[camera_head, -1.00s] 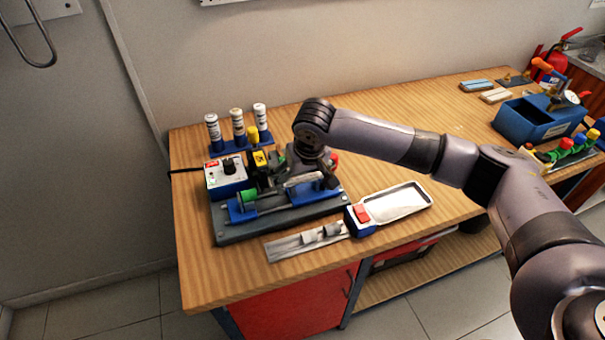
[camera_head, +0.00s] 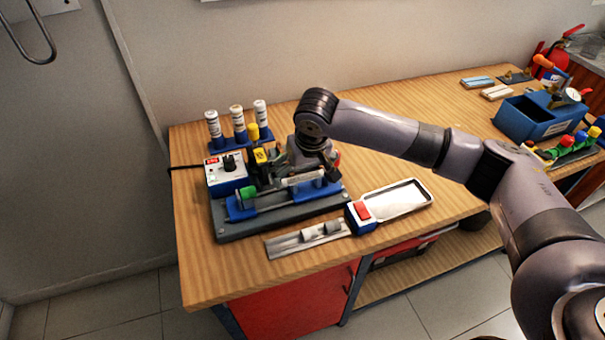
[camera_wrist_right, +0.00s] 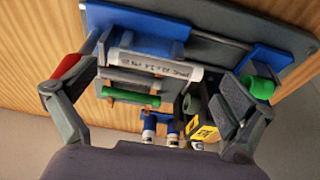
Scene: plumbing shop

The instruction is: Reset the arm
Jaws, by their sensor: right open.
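My right arm comes in from the right and its gripper (camera_head: 312,165) hangs over the blue and grey fixture (camera_head: 240,233) at the left end of the bench. In the right wrist view the gripper (camera_wrist_right: 150,105) has its two fingers spread wide. A white printed tube (camera_wrist_right: 152,66) lies across blue supports between and beyond the fingers. The tube also shows in the head view (camera_head: 303,178). I cannot tell whether a finger touches the fixture. A green cap (camera_wrist_right: 262,88) and a yellow labelled block (camera_wrist_right: 204,131) are near the right finger. My left gripper is not in view.
A control box with a black knob (camera_head: 226,175) and a blue rack of white bottles (camera_head: 239,142) stand behind the fixture. A metal strip (camera_head: 295,243) and a white tray (camera_head: 398,199) lie in front and right. A blue bin (camera_head: 535,121) stands far right. The bench middle is clear.

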